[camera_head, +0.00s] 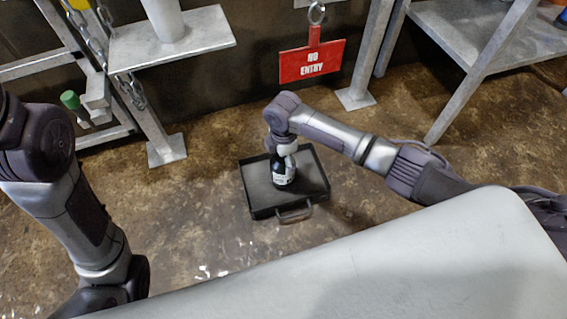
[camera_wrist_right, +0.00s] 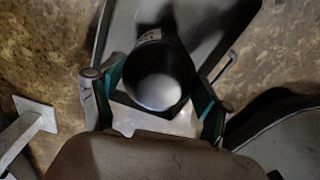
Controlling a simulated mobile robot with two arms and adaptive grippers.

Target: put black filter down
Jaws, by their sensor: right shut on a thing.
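The black filter (camera_head: 284,172) is a dark upright cylinder with a white label. It shows in the head view over the open black tray (camera_head: 257,199), which lies on the floor and has a handle at its front. I cannot tell whether the filter's base touches the tray. My right gripper (camera_wrist_right: 158,88) comes from above and is shut on the filter, with a green-lined finger on each side.
A red "NO ENTRY" sign (camera_head: 312,62) hangs behind the tray. Metal posts, a chain (camera_head: 103,40) and a grey metal table (camera_head: 470,35) stand around the back. Brown floor is clear on both sides of the tray. A pale surface (camera_head: 370,262) fills the front.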

